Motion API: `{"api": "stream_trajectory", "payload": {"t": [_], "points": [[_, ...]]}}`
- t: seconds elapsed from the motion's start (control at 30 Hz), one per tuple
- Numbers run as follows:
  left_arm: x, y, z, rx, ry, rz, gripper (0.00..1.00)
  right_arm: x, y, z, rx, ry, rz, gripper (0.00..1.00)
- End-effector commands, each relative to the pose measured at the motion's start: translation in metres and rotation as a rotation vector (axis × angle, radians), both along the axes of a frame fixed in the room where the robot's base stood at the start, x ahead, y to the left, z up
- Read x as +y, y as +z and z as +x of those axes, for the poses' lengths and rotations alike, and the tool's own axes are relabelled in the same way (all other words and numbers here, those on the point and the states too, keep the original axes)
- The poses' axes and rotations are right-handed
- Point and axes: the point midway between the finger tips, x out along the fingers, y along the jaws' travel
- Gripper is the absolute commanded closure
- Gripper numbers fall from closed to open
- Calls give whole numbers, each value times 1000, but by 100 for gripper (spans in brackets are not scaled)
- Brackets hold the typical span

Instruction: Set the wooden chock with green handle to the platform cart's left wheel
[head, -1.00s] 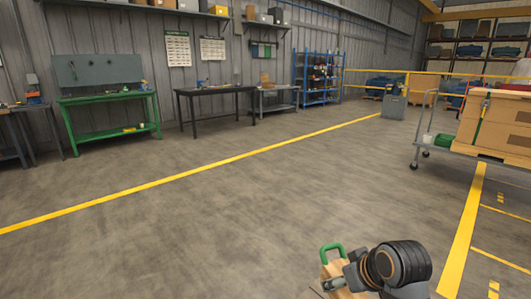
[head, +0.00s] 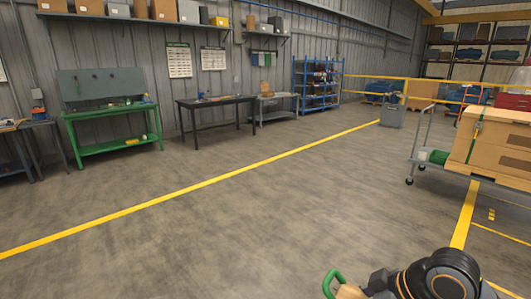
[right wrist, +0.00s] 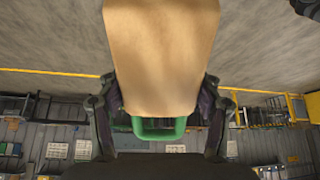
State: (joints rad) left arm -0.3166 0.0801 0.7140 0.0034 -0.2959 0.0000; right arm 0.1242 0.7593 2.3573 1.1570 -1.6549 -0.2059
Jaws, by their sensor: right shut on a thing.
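The wooden chock (right wrist: 160,55) with its green handle (right wrist: 160,134) is held between the two fingers of my right gripper (right wrist: 160,98) in the right wrist view. In the head view, the green handle (head: 331,281) and a bit of the wood show at the bottom edge, beside my right gripper (head: 367,284). The rest of the chock is cut off there. The platform cart (head: 432,167) stands at the right, well apart from the chock. Two of its wheels (head: 409,181) show at its left end. My left gripper is not in view.
Cardboard boxes (head: 495,140) load the cart. A green bench (head: 110,128) and a dark table (head: 216,104) stand along the wall, with a blue rack (head: 316,82) farther right. A grey bin (head: 392,116) stands beyond the cart. The floor between is clear.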

Motion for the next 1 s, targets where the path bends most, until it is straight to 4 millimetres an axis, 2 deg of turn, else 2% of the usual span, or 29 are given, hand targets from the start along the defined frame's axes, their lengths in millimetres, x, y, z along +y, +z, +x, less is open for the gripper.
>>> {"api": "stream_trajectory", "payload": {"t": [0.03, 0.1, 0.23, 1.0], "points": [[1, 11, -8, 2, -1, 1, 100, 0, 14, -5, 2, 16, -6, 78], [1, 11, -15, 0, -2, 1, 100, 1, 17, -9, 1, 32, -3, 78], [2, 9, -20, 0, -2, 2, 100, 2, 17, -11, -1, 42, 0, 78], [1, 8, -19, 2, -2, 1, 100, 2, 16, -11, -2, 41, 1, 78]]}}
